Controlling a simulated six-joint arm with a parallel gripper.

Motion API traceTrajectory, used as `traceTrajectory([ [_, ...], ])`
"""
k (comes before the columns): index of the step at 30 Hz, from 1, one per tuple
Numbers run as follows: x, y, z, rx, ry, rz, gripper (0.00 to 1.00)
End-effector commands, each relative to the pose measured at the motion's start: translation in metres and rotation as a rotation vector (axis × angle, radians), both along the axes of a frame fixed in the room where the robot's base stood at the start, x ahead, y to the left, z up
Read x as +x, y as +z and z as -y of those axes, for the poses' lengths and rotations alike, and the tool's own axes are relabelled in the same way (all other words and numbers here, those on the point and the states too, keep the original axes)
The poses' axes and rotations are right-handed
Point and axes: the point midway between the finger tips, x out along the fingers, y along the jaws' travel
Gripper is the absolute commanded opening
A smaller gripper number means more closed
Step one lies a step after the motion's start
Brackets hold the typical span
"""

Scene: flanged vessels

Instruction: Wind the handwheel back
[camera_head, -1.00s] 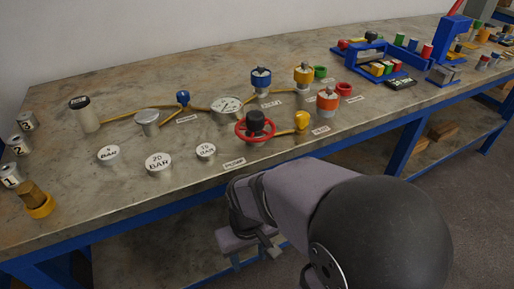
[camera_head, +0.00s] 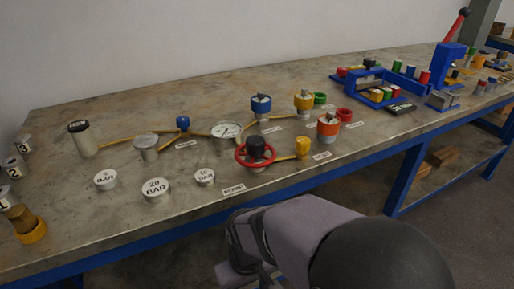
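The red handwheel (camera_head: 241,157) sits around a black knob (camera_head: 257,147) near the front edge of the bench, beside a label. A brass-coloured pipe runs from it to a yellow fitting (camera_head: 303,145) on the right. A round dial gauge (camera_head: 227,130) stands just behind the handwheel. My arm is at the bottom of the view, in front of the bench and below its front edge. My gripper's fingers cannot be made out, and nothing of mine touches the handwheel.
Three lettered discs, one marked 20 BAR (camera_head: 156,189), lie left of the handwheel. Blue (camera_head: 261,106), orange (camera_head: 327,127) and yellow (camera_head: 303,102) topped vessels stand behind and right. A blue press (camera_head: 445,65) with a red lever stands farther right. The bench's front edge (camera_head: 200,216) lies between my arm and the handwheel.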

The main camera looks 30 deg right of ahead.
Motion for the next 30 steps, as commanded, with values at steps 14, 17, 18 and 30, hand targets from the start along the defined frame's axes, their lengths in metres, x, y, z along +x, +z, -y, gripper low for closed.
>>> traceTrajectory([
  [14,-0.007,0.087,0.011,0.001,-0.050,-0.043,0.51],
  [17,-0.012,0.111,0.014,0.002,-0.068,-0.072,0.51],
  [18,-0.015,0.120,0.016,0.003,-0.076,-0.086,0.51],
  [30,-0.011,0.218,0.031,0.012,-0.147,-0.165,0.51],
])
